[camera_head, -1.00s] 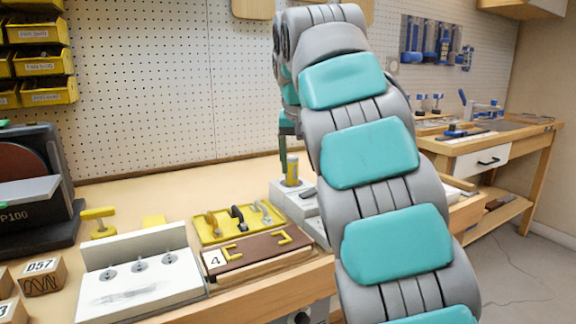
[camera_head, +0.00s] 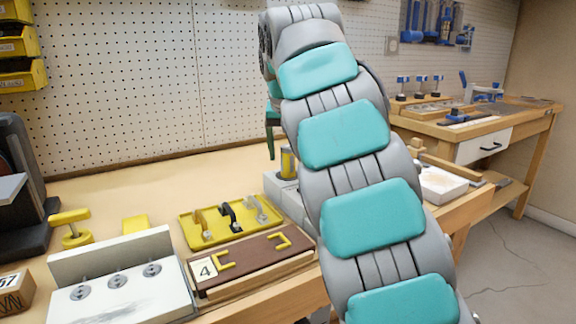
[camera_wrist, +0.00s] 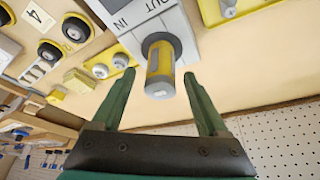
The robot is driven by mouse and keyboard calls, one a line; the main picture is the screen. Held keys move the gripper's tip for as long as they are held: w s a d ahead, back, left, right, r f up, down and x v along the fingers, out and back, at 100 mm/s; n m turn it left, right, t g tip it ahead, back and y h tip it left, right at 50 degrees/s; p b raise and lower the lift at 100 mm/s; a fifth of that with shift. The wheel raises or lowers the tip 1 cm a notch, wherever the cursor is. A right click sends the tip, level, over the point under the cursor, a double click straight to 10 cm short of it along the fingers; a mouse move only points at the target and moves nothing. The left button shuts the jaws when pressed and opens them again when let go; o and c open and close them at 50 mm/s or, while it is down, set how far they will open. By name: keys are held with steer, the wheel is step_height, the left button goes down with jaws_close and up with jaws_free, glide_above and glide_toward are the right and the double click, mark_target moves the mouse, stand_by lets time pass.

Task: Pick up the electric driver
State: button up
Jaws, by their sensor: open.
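A yellow and grey cylinder (camera_head: 288,164), which looks like the handle of the electric driver, stands upright in a grey block (camera_head: 284,190) on the bench. It also shows in the wrist view (camera_wrist: 159,68), set in the block marked IN and OUT (camera_wrist: 140,22). My gripper (camera_wrist: 160,78) is open, with one green finger on each side of the cylinder's near end and a visible gap on both sides. In the head view one finger (camera_head: 270,140) hangs just left of the cylinder. My arm hides part of the block, and the driver's lower part is hidden inside it.
A yellow tray with clamps (camera_head: 230,222) and a brown board marked 4 (camera_head: 255,262) lie left of the block. A grey fixture with round knobs (camera_head: 120,285) stands further left. A pegboard wall (camera_head: 120,90) rises behind. The bench top behind the tray is clear.

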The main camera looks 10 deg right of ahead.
mark_target(288, 160)
steer(key=shift+x, duration=1.7)
jaws_close()
